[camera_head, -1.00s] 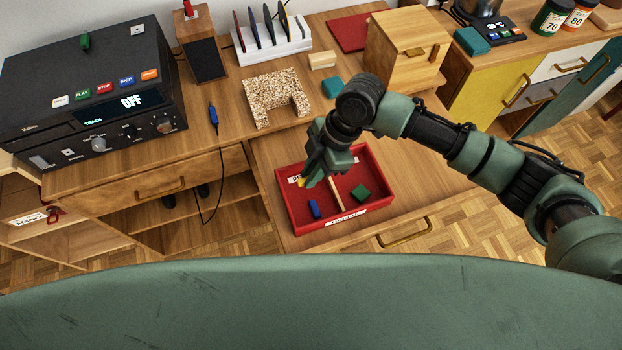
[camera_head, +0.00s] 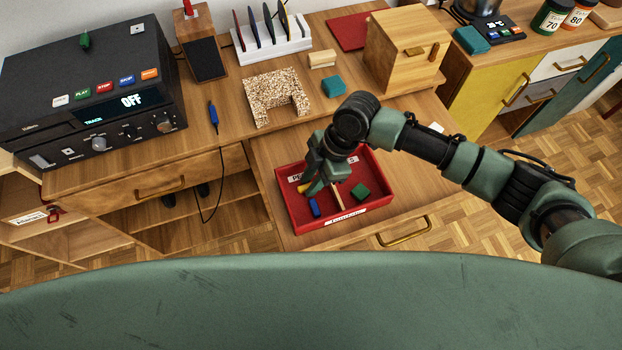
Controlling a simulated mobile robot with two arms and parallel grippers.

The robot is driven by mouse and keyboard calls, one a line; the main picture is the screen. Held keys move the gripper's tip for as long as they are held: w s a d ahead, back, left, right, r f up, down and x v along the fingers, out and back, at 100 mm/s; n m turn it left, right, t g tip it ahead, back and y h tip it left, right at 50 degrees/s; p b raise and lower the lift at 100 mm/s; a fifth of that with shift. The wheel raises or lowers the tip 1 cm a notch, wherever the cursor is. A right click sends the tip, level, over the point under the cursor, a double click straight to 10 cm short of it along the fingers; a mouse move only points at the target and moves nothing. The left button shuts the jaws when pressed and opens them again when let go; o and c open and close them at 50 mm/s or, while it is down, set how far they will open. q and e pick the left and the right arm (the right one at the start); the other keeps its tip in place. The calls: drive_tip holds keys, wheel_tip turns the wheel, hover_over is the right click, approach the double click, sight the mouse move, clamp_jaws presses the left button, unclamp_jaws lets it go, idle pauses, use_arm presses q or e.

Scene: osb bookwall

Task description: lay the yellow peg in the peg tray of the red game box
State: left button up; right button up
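The red game box (camera_head: 380,205) sits in an open drawer, with a divider between its two compartments. A partly hidden label starting "PE" marks the left compartment, the peg tray (camera_head: 296,207). A blue peg (camera_head: 315,207) lies in that tray, and a green block (camera_head: 360,192) lies in the right compartment. My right gripper (camera_head: 309,188) is low over the peg tray, shut on the yellow peg (camera_head: 303,188). The peg is mostly hidden by the fingers; I cannot tell if it touches the tray floor. My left gripper is not in view.
On the desk behind stand a chipboard arch (camera_head: 273,95), a teal block (camera_head: 333,86), a wooden box (camera_head: 396,58) and a white rack (camera_head: 270,45). A black device (camera_head: 90,95) stands at left. The drawer (camera_head: 420,195) is bare right of the game box.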

drive_tip(key=v, duration=1.2)
drive_tip(key=shift+b, duration=0.45)
